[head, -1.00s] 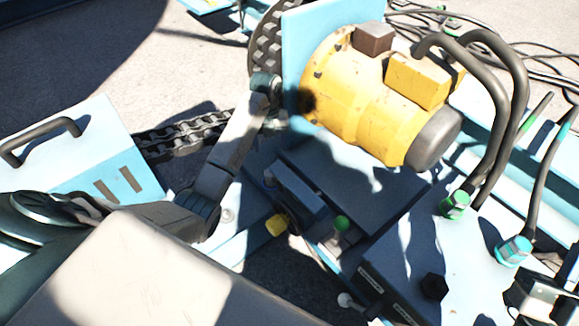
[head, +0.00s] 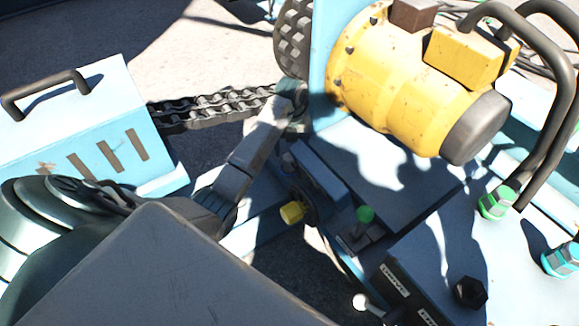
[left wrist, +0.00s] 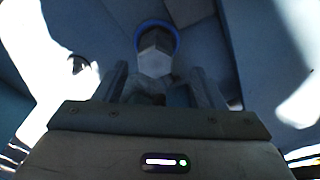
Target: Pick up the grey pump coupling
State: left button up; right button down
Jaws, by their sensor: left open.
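In the left wrist view a grey, faceted part with a blue ring around its far end (left wrist: 155,60) lies straight ahead, between and just beyond the fingers; it looks like the grey pump coupling. My left gripper (left wrist: 158,90) is open, one finger on each side of it. I cannot tell whether the fingers touch it. In the head view my left arm reaches up from the lower left to beside the blue plate of the yellow motor; its fingers and the coupling cannot be made out there. My right gripper is not in view.
A dark chain (head: 215,107) runs left toward a light blue housing with a handle (head: 45,92). Green-collared hoses (head: 497,203) rise at right. A yellow knob (head: 292,212) sits below the arm.

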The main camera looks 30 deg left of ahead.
aim_at(289, 156)
pick_arm(q)
jog(key=f+b, duration=0.1)
jog(key=f, duration=0.2)
jog(key=f+b, duration=0.1)
jog(key=f, duration=0.1)
jog(key=shift+s+a+f+b, duration=0.1)
jog(key=shift+s+f+b, duration=0.2)
jog(key=shift+s+b, duration=0.05)
jog(key=shift+c, duration=0.2)
jog(key=c, duration=1.2)
jog(key=shift+r, duration=0.1)
